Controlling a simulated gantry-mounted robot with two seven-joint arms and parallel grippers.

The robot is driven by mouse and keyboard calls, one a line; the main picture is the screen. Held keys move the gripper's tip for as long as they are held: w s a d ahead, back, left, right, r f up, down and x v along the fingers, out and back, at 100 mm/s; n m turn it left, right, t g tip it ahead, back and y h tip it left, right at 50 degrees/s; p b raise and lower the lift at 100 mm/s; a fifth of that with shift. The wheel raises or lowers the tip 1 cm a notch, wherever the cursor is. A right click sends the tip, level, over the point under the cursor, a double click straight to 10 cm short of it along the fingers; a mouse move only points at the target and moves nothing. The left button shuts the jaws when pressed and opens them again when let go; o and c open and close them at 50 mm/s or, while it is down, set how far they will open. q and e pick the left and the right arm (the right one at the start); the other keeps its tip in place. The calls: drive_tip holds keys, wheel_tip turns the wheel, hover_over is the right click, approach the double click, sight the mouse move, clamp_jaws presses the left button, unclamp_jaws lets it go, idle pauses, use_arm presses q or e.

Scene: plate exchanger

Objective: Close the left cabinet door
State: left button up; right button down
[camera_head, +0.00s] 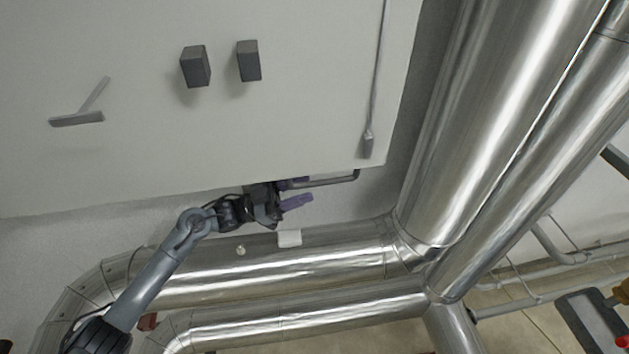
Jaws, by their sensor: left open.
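A large pale grey cabinet-like panel (290,115) fills the upper left of the head view. I cannot tell where a left door begins on it, or whether that door is open. A grey lever handle (77,118) stands out from its left part. A dark grey bent bar (328,181) runs along its lower right edge. My left gripper (296,192) is just below that edge, its purple fingers parted and empty. The upper finger is close to the bar's left end; I cannot tell if they touch. My right gripper is out of view.
Two dark blocks (196,66) (248,61) stick out of the panel, and a thin rod (377,80) runs down its right side. Thick shiny pipes (490,110) rise at the right. More pipes (290,265) run below my left arm. A dark box (592,322) is at bottom right.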

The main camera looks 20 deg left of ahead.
sight(313, 185)
use_arm(q)
drive_tip(key=shift+x, duration=1.9)
clamp_jaws()
